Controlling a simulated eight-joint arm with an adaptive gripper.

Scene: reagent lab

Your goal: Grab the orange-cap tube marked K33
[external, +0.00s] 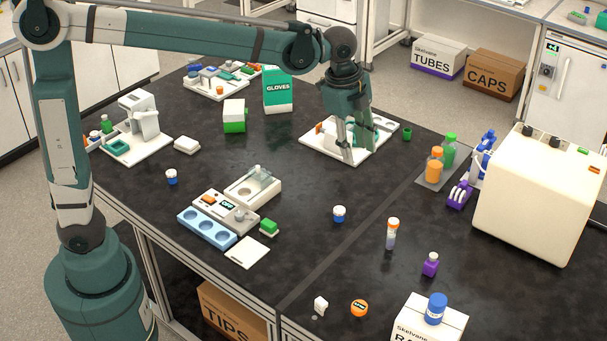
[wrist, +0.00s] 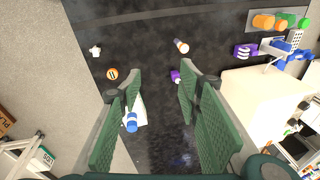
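The orange-cap tube (external: 391,235) stands upright on the black bench, right of centre in the external view. My gripper (external: 355,146) points down over the white tray at the back of the bench, well away from the tube. In the wrist view my gripper (wrist: 160,78) is open, with its green fingers apart and nothing held between them.
A large cream machine (external: 530,200) stands at right.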

